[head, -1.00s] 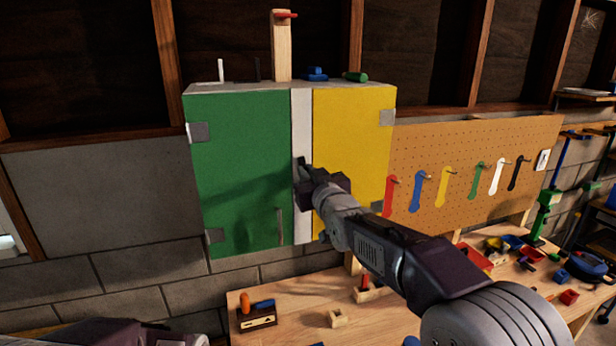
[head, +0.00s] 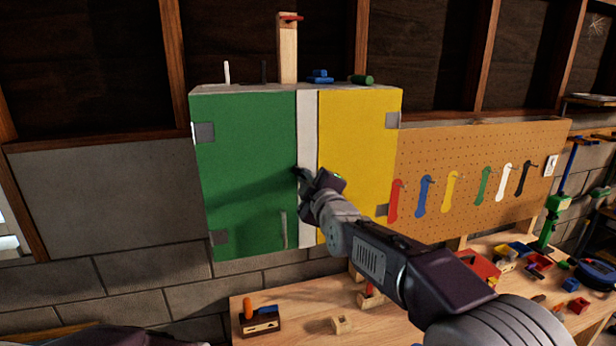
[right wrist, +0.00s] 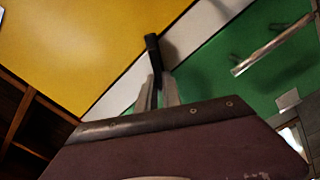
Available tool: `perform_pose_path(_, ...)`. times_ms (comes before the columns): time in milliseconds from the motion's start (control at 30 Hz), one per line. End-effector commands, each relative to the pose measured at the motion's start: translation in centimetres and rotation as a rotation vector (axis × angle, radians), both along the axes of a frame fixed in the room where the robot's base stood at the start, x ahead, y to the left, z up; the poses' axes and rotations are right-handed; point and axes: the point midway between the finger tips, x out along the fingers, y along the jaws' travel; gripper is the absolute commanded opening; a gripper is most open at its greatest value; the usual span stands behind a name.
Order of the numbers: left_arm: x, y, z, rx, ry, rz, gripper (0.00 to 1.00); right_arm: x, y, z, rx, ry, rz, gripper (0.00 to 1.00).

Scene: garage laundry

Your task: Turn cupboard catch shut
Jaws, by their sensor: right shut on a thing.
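The cupboard has a green door (head: 245,150) and a yellow door (head: 360,145), both lying flat, with a white upright strip (head: 307,125) between them. The small black catch (head: 298,172) is on this strip; its end leans up and left toward the green door's edge. In the right wrist view the catch (right wrist: 152,45) lies slanted across the strip. My right gripper (head: 306,183) is at the catch and partly hides it. Its two fingers (right wrist: 156,88) are closed on the catch's near part. My left gripper is not in view.
The green door has a metal bar handle (head: 284,229) just left of my right gripper. A wooden bench (head: 290,325) with toys and small blocks stands below. A pegboard (head: 450,150) with coloured tools hangs at right. Small objects, including a green cylinder (head: 362,79), lie on the cupboard's top.

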Motion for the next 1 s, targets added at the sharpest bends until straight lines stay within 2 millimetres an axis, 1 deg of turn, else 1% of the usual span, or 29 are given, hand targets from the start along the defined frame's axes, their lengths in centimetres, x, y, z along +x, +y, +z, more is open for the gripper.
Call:
perform_pose_path(200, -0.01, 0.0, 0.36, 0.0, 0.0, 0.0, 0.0, -0.02, 0.12, -0.28, -0.182, -0.059, -0.001, 0.0)
perform_pose_path(500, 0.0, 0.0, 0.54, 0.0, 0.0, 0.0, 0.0, -0.05, 0.17, -0.69, -0.381, -0.124, -0.001, 0.0)
perform_pose_path(700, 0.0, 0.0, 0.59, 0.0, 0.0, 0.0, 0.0, -0.04, 0.17, -0.79, -0.461, -0.151, -0.002, 0.0)
perform_pose_path(1000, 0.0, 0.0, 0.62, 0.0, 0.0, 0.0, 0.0, -0.04, 0.17, -0.82, -0.507, -0.167, -0.003, 0.0)
